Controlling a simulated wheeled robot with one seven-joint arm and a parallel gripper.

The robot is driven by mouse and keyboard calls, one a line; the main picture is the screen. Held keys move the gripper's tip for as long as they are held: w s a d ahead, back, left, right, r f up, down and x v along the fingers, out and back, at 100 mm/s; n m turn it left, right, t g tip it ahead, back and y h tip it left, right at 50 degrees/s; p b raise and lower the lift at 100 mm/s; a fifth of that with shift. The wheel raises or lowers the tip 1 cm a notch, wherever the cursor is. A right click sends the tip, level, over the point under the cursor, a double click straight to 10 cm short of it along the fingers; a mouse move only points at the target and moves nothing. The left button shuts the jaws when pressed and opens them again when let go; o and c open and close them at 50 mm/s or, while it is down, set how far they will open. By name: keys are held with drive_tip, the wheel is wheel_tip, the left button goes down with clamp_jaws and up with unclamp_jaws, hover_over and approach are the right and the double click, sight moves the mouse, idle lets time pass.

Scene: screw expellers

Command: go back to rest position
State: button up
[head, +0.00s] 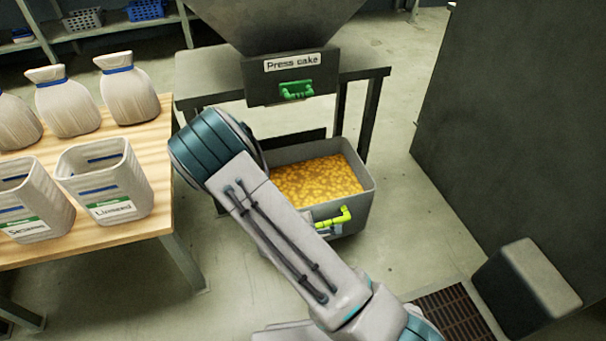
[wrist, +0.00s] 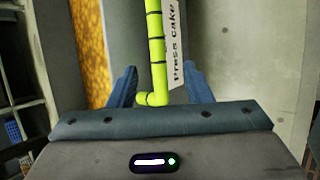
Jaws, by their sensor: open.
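My gripper (wrist: 160,88) is open in the wrist view, with one blue finger on each side of a yellow-green bar handle (wrist: 155,50). The lower end of the handle appears between the fingers; whether they touch it cannot be told. The handle (head: 340,218) is on the front of a grey bin (head: 352,208) holding yellow-orange press cake (head: 318,181). A white "Press cake" label (wrist: 175,45) sits beside the handle in the wrist view. In the head view my arm crosses in front of the bin and largely hides my gripper.
The bin stands on the floor below a hopper with a green handle (head: 296,90), framed by a dark stand (head: 375,105). A wooden table (head: 150,150) with sacks and labelled containers is at left. A dark cabinet (head: 510,120) stands at right. Floor is open between.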

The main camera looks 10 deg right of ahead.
drive_tip(key=shift+r, duration=0.1)
drive_tip(key=s+a+r+m+g+y+p, duration=0.15)
drive_tip(key=r+m+p, duration=0.55)
drive_tip(key=r, duration=1.2)
drive_tip(key=s+a+r+m+g+y+p, duration=0.1)
drive_tip(key=s+r+m+g+y+p, duration=0.2)
drive_tip(key=r+p, duration=1.2)
drive_tip(key=s+d+r+m+p, duration=0.2)
drive_tip(key=s+r+m+p, duration=0.1)
drive_tip(key=r, duration=0.8)
drive_tip(key=s+d+r+m+p, duration=0.2)
drive_tip(key=s+r+p, duration=0.2)
drive_tip(key=r, duration=0.7)
drive_tip(key=s+d+r+m+p, duration=0.3)
drive_tip(key=s+r, duration=0.3)
drive_tip(key=r, duration=0.6)
drive_tip(key=shift+m+h+p, duration=0.3)
drive_tip(key=shift+h+p, duration=0.05)
drive_tip(key=shift+p, duration=0.45)
